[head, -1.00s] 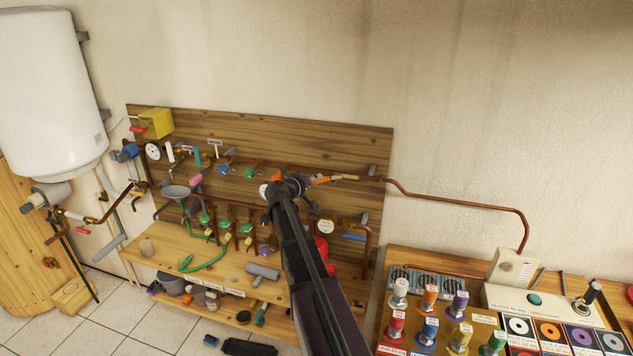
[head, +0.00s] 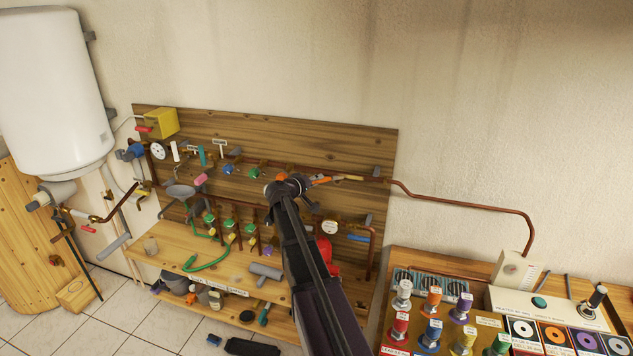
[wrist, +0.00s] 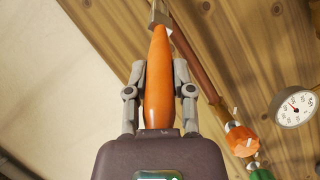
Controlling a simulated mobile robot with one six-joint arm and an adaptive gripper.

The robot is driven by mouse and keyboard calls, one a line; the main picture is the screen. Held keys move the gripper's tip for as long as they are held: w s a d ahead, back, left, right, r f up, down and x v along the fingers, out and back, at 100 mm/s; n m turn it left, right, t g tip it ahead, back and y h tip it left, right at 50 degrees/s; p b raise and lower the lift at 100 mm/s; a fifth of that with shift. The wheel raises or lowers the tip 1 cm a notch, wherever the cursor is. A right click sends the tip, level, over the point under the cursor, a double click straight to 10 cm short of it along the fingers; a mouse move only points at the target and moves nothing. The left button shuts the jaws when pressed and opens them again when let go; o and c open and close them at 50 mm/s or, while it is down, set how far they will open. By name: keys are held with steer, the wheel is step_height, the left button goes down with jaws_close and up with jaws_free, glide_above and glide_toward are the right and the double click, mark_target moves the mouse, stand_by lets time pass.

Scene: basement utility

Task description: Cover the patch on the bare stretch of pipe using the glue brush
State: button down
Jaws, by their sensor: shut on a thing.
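My gripper (head: 303,187) is shut on the orange handle of the glue brush (head: 321,181), in front of the upper copper pipe (head: 372,179). In the wrist view the handle of the brush (wrist: 159,80) stands between the two grey fingers of my gripper (wrist: 159,85). Its metal collar is at the top edge and the bristles are out of view. In the head view a pale tan stretch (head: 350,178) lies along the pipe line, just right of the handle. I cannot tell whether it is the patch or part of the brush, nor whether the bristles touch the pipe.
The wooden board (head: 270,132) carries valves and a dial gauge (wrist: 294,106). A wooden shelf (head: 175,250) with a green hose is below left. The wall above is clear.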

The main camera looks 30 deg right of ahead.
steer(key=shift+s, duration=0.1)
steer(key=shift+s+d, duration=0.8)
steer(key=shift+d, duration=0.05)
steer(key=shift+w+a, duration=0.1)
steer(key=shift+w, duration=0.05)
steer(key=shift+w+a, duration=0.7)
steer(key=shift+w, duration=0.1)
steer(key=shift+s+d, duration=0.1)
steer(key=shift+s, duration=0.05)
steer(key=shift+s+d, duration=0.7)
steer(key=shift+s, duration=0.05)
steer(key=shift+w, duration=0.1)
